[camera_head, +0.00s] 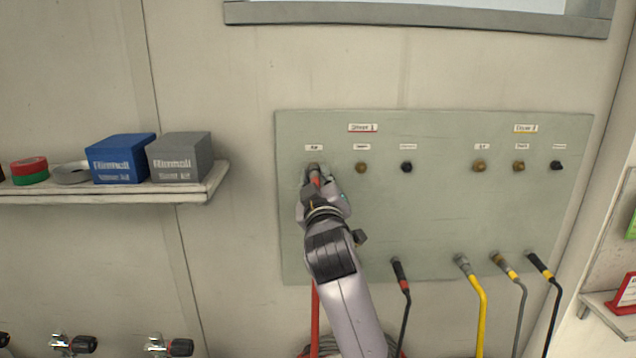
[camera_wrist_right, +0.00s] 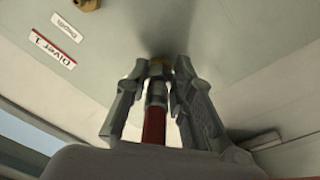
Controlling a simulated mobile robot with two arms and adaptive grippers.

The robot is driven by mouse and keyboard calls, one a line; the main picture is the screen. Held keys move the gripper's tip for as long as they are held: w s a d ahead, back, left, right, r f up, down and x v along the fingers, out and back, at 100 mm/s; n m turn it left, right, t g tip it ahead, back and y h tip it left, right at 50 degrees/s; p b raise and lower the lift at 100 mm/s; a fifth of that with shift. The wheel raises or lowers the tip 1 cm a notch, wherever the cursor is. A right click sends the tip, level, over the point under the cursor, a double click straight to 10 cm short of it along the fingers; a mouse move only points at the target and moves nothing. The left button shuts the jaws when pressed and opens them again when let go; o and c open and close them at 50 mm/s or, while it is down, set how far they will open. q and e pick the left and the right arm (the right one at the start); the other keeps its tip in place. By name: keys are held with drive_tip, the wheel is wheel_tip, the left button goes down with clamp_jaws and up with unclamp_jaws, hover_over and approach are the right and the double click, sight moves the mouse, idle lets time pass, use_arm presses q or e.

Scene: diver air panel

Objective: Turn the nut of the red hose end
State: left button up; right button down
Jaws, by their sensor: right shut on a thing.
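The red hose end (camera_wrist_right: 154,120) stands between the fingers of my right gripper (camera_wrist_right: 160,80) in the right wrist view, with its metal nut (camera_wrist_right: 157,84) gripped near the fingertips. In the head view my right gripper (camera_head: 315,178) is at the upper left port of the green panel (camera_head: 440,220), under the small label at the far left. It is shut on the hose end's nut, at the brass fitting (camera_wrist_right: 160,64) on the panel. The gripper hides most of this joint, so I cannot tell how far it is threaded. The red hose (camera_head: 315,310) hangs below. My left gripper is out of view.
Other panel ports include a brass one (camera_head: 361,167) and a black one (camera_head: 407,167) to the right. Several hose ends, such as the yellow one (camera_head: 463,262), hang along the panel's lower edge. A shelf (camera_head: 130,193) with boxes and tape is at left.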

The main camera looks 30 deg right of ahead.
drive_tip(key=shift+w+a+f+m, duration=0.1)
drive_tip(key=shift+f+m, duration=0.2)
drive_tip(key=shift+m, duration=0.2)
drive_tip(key=c, duration=1.8)
unclamp_jaws()
drive_tip(key=o, duration=0.4)
drive_tip(key=shift+r, duration=0.2)
drive_tip(key=shift+o, duration=0.2)
drive_tip(key=v, duration=1.2)
